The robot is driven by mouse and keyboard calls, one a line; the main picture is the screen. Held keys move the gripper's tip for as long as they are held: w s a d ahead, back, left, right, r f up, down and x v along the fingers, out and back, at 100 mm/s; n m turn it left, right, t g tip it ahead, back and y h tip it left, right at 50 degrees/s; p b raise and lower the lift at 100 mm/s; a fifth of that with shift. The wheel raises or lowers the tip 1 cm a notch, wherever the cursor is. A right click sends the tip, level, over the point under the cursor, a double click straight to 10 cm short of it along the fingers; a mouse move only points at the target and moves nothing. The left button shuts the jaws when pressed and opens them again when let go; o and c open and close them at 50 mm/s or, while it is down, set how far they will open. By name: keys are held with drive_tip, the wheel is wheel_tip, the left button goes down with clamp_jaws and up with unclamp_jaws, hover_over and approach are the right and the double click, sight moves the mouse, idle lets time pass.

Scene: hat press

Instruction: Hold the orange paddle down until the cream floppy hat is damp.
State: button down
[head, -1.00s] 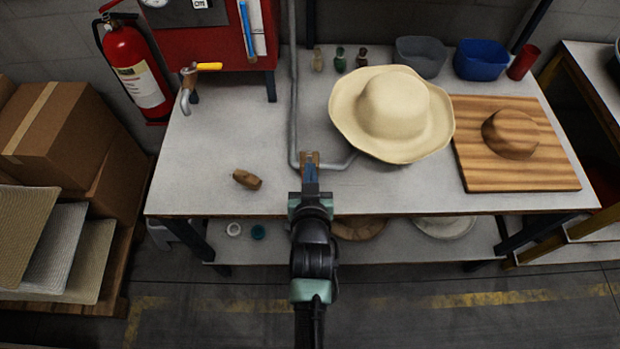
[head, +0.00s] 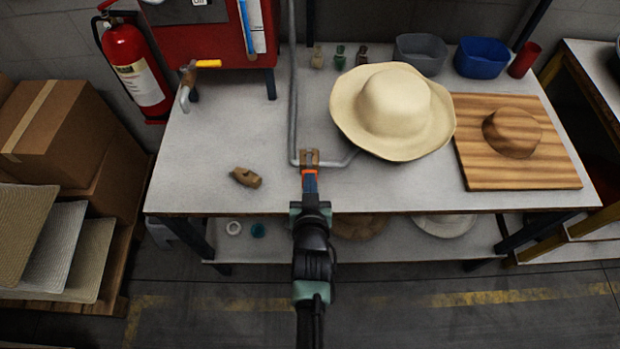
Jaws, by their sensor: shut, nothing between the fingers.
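The cream floppy hat (head: 392,105) sits at the back middle of the workbench, brim spread around its rounded crown. It looks evenly pale; I cannot tell any dampness from its colour. A grey pipe runs down the bench and bends under the hat's near brim. At the bend is a small brass-brown valve block (head: 309,156). The orange paddle (head: 309,172) shows just on the near side of that block. My gripper (head: 310,182) is shut and empty, its blue fingers at the near end of the paddle. I cannot tell whether they touch it.
A striped wooden board (head: 515,168) with a brown hat form (head: 512,133) lies to the right. A small brown wooden piece (head: 246,177) lies left of my gripper. A grey tub (head: 420,54) and a blue tub (head: 482,58) stand behind. The bench's left part is mostly clear.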

drive_tip(key=f+b, duration=0.2)
drive_tip(key=shift+s+f, duration=0.3)
drive_tip(key=shift+f, duration=0.05)
drive_tip(key=shift+r+p, duration=0.35)
drive_tip(key=shift+p, duration=0.05)
idle(7.0)
